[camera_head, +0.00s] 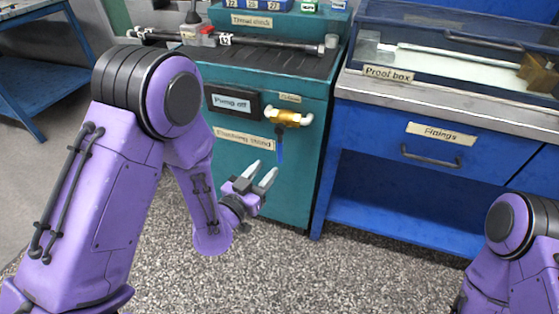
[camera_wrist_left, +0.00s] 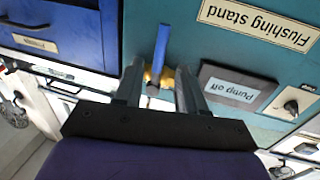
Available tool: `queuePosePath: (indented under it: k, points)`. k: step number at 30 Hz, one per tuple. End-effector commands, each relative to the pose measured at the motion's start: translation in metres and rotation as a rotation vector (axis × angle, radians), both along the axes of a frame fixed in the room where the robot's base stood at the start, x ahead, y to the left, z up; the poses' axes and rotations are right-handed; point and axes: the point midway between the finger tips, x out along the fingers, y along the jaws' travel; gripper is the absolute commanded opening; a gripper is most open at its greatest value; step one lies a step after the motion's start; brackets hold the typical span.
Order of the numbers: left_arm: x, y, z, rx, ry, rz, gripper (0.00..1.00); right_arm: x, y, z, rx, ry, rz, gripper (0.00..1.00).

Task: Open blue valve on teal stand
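The teal stand (camera_head: 225,165) stands at the centre of the head view, with a "Flushing stand" label that shows upside down in the left wrist view (camera_wrist_left: 262,20). A brass valve (camera_head: 288,118) is on its front, and its blue handle (camera_head: 280,150) hangs straight down. In the left wrist view the blue handle (camera_wrist_left: 159,58) shows between the finger lines, with brass behind it. My left gripper (camera_head: 264,172) is open and empty, just below and in front of the handle, apparently apart from it. My right gripper is out of view; only my right arm shows at the lower right.
A "Pump off" panel (camera_head: 232,102) sits left of the valve. A blue bench with a "Fittings" drawer (camera_head: 432,148) and a "Proof box" (camera_head: 388,75) stands to the right. The speckled floor (camera_head: 330,270) in front is clear.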

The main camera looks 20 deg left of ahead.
Motion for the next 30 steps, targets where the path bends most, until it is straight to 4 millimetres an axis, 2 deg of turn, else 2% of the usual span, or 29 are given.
queuePosePath:
  k: [6,10,15,22,23,24,26,30]
  points:
    - [0.049,-0.01,0.002,-0.002,-0.001,0.003,0.4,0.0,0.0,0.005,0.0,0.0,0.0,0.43]
    - [0.071,-0.016,0.001,-0.002,0.001,0.003,0.4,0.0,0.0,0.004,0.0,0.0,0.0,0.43]
    - [0.085,-0.019,0.0,-0.001,0.004,0.003,0.4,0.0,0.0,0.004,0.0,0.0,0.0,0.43]
    - [0.086,-0.019,0.0,-0.001,0.005,0.003,0.4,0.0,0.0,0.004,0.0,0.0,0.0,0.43]
    - [0.086,-0.019,0.0,-0.001,0.005,0.003,0.33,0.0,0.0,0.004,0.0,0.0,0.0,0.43]
    - [0.086,-0.019,0.0,-0.001,0.005,0.003,0.2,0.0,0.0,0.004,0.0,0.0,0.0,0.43]
    - [0.086,-0.019,0.0,-0.001,0.005,0.003,0.01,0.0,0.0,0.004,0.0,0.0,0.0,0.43]
    - [0.086,-0.019,0.0,-0.001,0.005,0.003,0.0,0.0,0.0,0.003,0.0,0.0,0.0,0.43]
